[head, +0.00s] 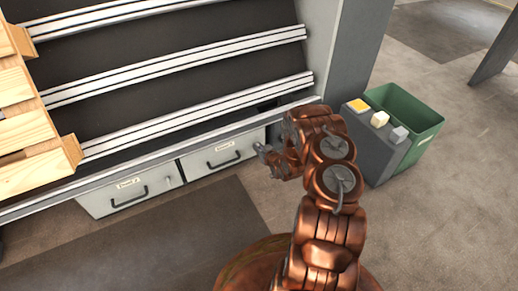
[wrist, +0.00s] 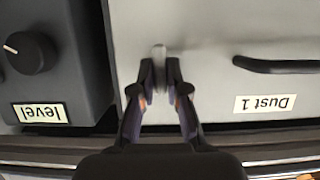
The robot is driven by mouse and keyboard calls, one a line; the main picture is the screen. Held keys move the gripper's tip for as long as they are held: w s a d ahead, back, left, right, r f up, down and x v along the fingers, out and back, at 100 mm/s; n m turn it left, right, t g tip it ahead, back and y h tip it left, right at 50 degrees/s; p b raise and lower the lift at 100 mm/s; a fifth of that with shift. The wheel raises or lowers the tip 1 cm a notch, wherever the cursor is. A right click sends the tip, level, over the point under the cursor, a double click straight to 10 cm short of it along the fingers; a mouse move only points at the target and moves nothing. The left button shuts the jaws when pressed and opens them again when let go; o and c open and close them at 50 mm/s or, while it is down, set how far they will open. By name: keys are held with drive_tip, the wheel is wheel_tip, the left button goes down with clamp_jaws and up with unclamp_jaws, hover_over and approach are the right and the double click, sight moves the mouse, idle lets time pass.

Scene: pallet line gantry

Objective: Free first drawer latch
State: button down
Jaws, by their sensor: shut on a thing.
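The first drawer (head: 222,155) is a light grey front with a black handle under the conveyor frame. Its label reads "Dust 1", upside down in the wrist view (wrist: 264,104). The latch (wrist: 159,52) is a small pale upright tab on the drawer front, to the left of the handle in the wrist view. My gripper (wrist: 160,70) is shut on the latch, with a dark fingertip on each side of it. In the head view my gripper (head: 262,150) is at the right end of this drawer and hides the latch.
A second drawer (head: 130,192) is on the left, with its own small latch. A dark box with a round knob (wrist: 30,52) labelled "level" is beside the latch. A grey button box (head: 375,140) and green bin (head: 415,115) stand right of my arm.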

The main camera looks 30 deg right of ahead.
drive_tip(key=shift+d+r+p, duration=0.1)
drive_tip(key=shift+d+p, duration=0.05)
drive_tip(key=shift+p, duration=0.45)
drive_tip(key=m+t+y+b, duration=0.1)
drive_tip(key=m+y, duration=0.1)
drive_tip(key=m, duration=0.2)
drive_tip(key=f+m+t+y+b, duration=0.1)
drive_tip(key=m+y+b, duration=0.1)
drive_tip(key=m, duration=0.2)
drive_tip(key=d+m+t+y+b, duration=0.1)
drive_tip(key=m+y, duration=0.1)
drive_tip(key=m, duration=0.3)
drive_tip(key=shift+f+t, duration=0.15)
drive_tip(key=shift+t, duration=0.15)
drive_tip(key=shift+m, duration=0.4)
drive_tip(key=c, duration=1.2)
unclamp_jaws()
drive_tip(key=shift+a, duration=0.1)
